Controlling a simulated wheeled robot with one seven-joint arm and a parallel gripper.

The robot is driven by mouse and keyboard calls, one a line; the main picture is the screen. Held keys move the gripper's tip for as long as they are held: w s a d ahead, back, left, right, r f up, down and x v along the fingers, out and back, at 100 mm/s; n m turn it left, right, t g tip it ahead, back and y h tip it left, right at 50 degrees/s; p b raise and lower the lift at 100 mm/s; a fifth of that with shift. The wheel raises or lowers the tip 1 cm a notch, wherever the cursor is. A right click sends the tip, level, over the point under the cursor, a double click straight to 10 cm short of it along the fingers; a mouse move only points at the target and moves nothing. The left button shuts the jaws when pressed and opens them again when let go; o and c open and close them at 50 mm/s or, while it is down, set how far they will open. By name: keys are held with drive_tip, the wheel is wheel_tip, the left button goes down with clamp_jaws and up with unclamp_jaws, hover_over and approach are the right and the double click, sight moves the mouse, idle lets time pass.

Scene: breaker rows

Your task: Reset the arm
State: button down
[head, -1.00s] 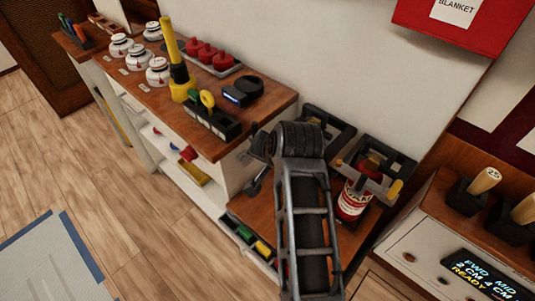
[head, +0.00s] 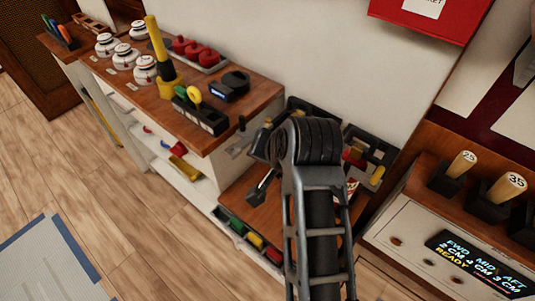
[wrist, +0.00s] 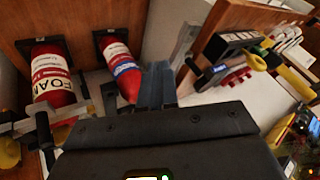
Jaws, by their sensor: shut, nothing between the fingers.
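My arm (head: 318,230) rises through the middle of the head view, bent at a dark rounded joint (head: 312,140). It hides part of the low wooden shelf behind it. My gripper (wrist: 157,85) shows in the wrist view as two grey-blue fingers close together, shut and empty. In that view the fingers point toward a pale wall, just right of a red extinguisher (wrist: 122,72) with a blue-banded label. A second red extinguisher (wrist: 52,80), labelled FOAM, stands further left. I cannot clearly make out the fingertips in the head view.
A wooden-topped cabinet (head: 205,135) with white jars, red knobs and a yellow-and-black tool (head: 165,65) stands at left. A console (head: 440,245) with a lit display and wooden-handled stamps or levers stands at right. The wood floor at left is open, with a blue-edged mat (head: 45,265).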

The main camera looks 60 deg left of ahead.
drive_tip(key=shift+s+v, duration=0.2)
drive_tip(key=shift+v, duration=0.6)
drive_tip(key=shift+s+v, duration=0.15)
drive_tip(key=shift+v, duration=0.65)
